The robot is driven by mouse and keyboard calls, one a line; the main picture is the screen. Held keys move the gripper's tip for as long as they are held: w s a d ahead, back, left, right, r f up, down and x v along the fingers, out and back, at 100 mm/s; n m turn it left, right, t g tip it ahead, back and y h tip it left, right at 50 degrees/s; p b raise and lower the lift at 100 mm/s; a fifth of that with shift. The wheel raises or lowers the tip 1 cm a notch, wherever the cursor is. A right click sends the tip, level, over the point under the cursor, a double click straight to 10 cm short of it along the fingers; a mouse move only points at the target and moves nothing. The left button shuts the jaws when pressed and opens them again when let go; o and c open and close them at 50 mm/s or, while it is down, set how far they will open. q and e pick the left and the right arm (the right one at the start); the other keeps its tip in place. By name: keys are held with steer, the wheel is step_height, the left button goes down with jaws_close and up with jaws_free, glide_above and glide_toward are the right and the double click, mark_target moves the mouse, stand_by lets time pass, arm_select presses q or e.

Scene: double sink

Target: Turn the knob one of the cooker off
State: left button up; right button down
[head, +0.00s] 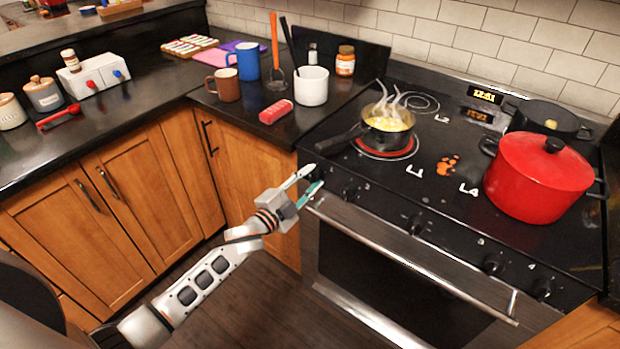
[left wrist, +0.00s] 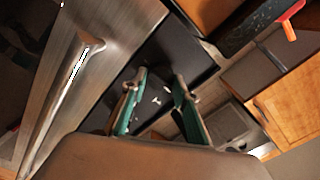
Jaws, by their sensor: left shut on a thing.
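The cooker (head: 430,185) stands at the right of the head view, with a row of dark knobs on its front panel. My left gripper (head: 315,176) is at the panel's left end, its teal-lined fingers closed around knob one, which they hide. The knob marked 2 (head: 350,192) is just to the right. In the left wrist view the gripper (left wrist: 160,82) has its fingers against the black panel (left wrist: 160,97); the knob is not clear there. The burner (head: 385,152) marked L1 glows red under a steaming pan (head: 384,138). My right gripper is not in view.
The oven handle (head: 410,258) runs just below the knobs. A red pot (head: 540,177) and a dark pan (head: 546,117) stand at the cooker's right. The floor before the cabinets is clear.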

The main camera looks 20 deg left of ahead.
arm_select(q)
steer(key=shift+r, duration=0.1)
steer(key=o, duration=1.1)
steer(key=shift+s+a, duration=0.2)
steer(key=shift+s, duration=0.2)
steer(key=v, duration=1.1)
